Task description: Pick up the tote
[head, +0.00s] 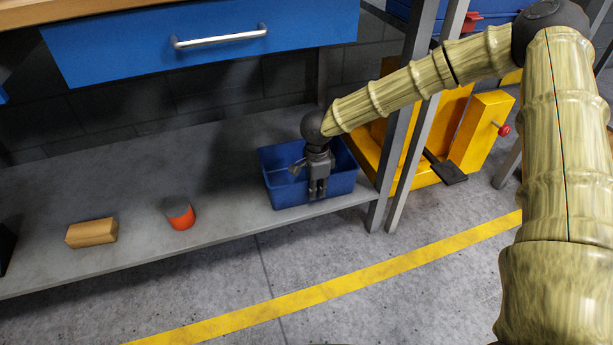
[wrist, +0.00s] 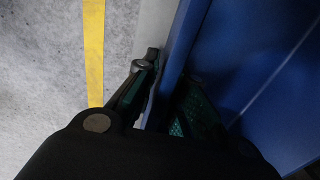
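The blue tote (head: 284,197) is an open box standing upright on the right end of the grey lower shelf. My gripper (head: 318,194) points down at the tote's near wall in the head view. In the wrist view, the fingers of my gripper (wrist: 168,80) lean in on both sides of the tote wall (wrist: 176,62). One finger is outside the tote and the other is inside, with the wall pinched between them. The inside finger is partly in shadow. The tote appears to rest on the shelf.
A red-orange can with a dark top (head: 180,214) and a tan block (head: 91,232) stand on the shelf (head: 235,220) to the left. Grey posts (head: 412,130) and yellow equipment (head: 466,150) are right of the tote. A blue drawer (head: 215,45) hangs above. The front floor is clear.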

